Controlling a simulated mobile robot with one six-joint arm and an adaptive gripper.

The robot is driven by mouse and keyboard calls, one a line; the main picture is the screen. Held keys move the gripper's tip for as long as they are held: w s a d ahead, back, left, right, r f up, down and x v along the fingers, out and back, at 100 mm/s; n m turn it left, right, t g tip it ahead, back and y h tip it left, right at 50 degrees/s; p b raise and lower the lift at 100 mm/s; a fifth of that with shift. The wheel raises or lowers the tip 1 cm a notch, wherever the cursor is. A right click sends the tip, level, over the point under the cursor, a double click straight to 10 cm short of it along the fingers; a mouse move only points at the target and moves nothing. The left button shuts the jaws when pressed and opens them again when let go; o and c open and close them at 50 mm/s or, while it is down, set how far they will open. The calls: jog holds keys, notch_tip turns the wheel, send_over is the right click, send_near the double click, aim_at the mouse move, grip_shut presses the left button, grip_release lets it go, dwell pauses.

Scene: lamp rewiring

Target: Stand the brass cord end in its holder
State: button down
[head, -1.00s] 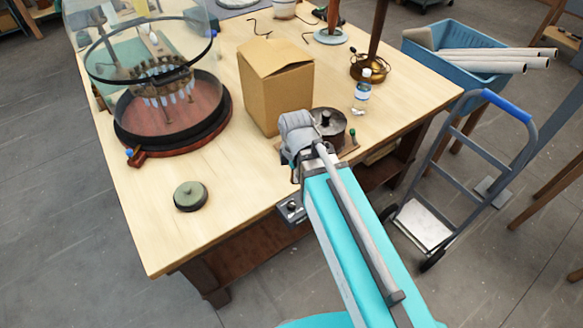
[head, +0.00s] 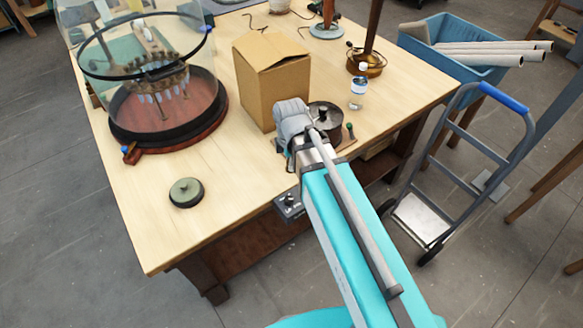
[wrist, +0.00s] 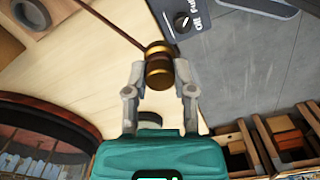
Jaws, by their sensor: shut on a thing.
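My gripper (wrist: 159,76) is shut on the brass cord end (wrist: 158,64), a short ribbed brass piece held between the fingertips in the wrist view. A thin brown cord (wrist: 112,24) runs from it to the upper left. In the head view my wrist is over the front right part of the workbench (head: 225,185), and it hides the fingers and the cord end. I cannot pick out the holder for certain in either view.
A dark drum (head: 326,117) on a board stands just behind my wrist, beside a cardboard box (head: 272,88). A dimmer box (head: 289,204) sits at the bench edge. A round green-topped disc (head: 186,192) lies left. A glass-domed stand (head: 165,125) fills the back left. A hand truck (head: 450,170) stands right.

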jog(key=w+f+b, duration=0.2)
jog(key=w, duration=0.5)
jog(key=w+a+f+b, duration=0.1)
jog(key=w+f+b, duration=0.1)
jog(key=w, duration=0.5)
jog(key=w+f+b, duration=0.1)
jog(key=w+f, duration=0.1)
jog(key=w, duration=0.5)
jog(key=shift+a+f+b, duration=0.15)
jog(key=shift+a+b, duration=0.25)
jog(key=shift+f, duration=0.15)
jog(key=shift+f+b, duration=1.5)
jog(key=shift+b, duration=0.2)
jog(key=shift+f+b, duration=0.5)
jog(key=shift+f, duration=0.05)
jog(key=shift+c, duration=1.9)
grip_release()
jog(key=shift+r, duration=0.15)
